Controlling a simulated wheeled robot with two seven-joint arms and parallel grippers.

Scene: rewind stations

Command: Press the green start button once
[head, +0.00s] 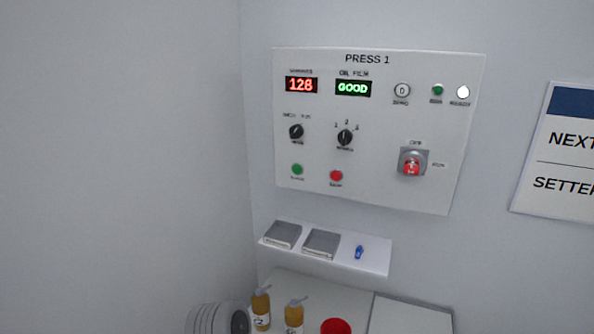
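A white control panel (400,120) labelled PRESS 1 is mounted on the wall. The green button (297,169) is at the panel's lower left, with a small label under it that is too blurred to read. A red button (336,175) sits just to its right. A second small green round item (437,90), a lamp or button, is at the upper right. Neither of my grippers shows in the head view.
Below the panel, a white shelf (377,262) holds two grey boxes (322,243) and a small blue item (359,252). Lower down are two amber bottles (293,315), a red round object (335,326) and a grey ribbed cylinder (212,320). A sign (560,150) hangs at right.

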